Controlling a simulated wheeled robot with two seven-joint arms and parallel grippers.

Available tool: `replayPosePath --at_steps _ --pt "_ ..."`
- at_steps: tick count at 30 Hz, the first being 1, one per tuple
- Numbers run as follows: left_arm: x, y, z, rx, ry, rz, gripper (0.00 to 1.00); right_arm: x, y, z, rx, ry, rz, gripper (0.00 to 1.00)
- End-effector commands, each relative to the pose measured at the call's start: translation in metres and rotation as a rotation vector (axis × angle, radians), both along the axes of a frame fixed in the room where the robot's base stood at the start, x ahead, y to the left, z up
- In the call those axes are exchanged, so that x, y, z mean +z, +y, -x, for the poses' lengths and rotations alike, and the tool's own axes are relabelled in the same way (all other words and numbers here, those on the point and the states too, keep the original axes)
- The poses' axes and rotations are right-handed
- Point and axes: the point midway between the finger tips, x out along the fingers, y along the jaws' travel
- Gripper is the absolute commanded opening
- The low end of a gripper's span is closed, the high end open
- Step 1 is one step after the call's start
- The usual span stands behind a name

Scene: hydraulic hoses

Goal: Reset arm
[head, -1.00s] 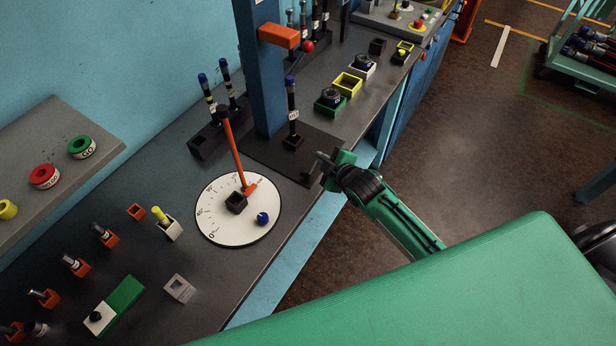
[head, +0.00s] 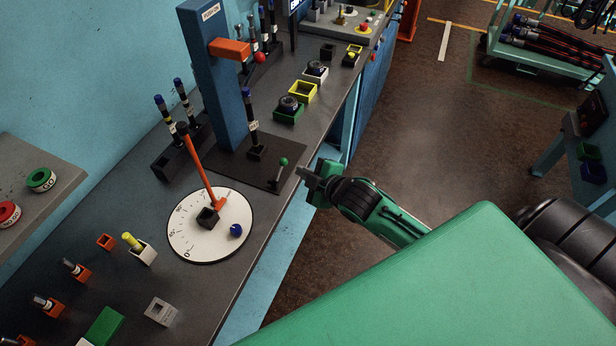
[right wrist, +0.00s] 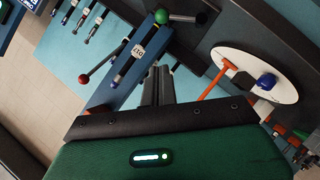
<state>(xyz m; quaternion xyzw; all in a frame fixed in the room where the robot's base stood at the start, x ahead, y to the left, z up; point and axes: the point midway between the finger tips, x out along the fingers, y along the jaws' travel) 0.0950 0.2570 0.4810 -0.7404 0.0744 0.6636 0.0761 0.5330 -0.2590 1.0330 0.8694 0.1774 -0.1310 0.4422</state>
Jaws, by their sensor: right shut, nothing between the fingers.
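My right gripper (head: 308,176) is in the head view at the bench's front edge, beside the small lever with a green ball knob (head: 283,162). Its fingers are shut with nothing between them. In the right wrist view the shut fingers (right wrist: 158,85) point toward the bench, and the green knob (right wrist: 161,17) shows beyond their tips. A hose end labelled 017 (head: 251,111) stands upright in a black block on the dark plate (head: 228,165) of the blue press column (head: 213,85). My left gripper is not in view.
A white dial (head: 190,240) with an orange lever (head: 201,170) and a blue knob lies left of my right gripper. Green (head: 289,113) and yellow (head: 303,91) boxes stand farther back. A hose cart (head: 545,60) is at the top right. The floor between is clear.

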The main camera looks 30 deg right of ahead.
Motion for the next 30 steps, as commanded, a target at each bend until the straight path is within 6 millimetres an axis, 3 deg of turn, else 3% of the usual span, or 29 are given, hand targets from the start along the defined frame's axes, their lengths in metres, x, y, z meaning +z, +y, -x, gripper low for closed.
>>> replayPosePath --at_steps 11,23,26,29,30 --pt "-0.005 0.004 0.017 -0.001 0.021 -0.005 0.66 0.006 -0.003 0.013 0.001 -0.001 0.0 0.0" --pt "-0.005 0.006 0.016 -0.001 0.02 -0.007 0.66 0.005 -0.003 0.012 -0.001 0.002 -0.001 0.0" --pt "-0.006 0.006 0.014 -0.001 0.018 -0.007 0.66 -0.012 -0.007 0.011 -0.017 0.026 -0.009 0.0" --pt "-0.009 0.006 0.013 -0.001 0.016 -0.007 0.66 -0.054 -0.017 0.01 -0.063 0.087 -0.035 0.0" --pt "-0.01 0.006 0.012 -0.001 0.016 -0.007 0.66 -0.079 -0.023 0.011 -0.089 0.122 -0.049 0.0"
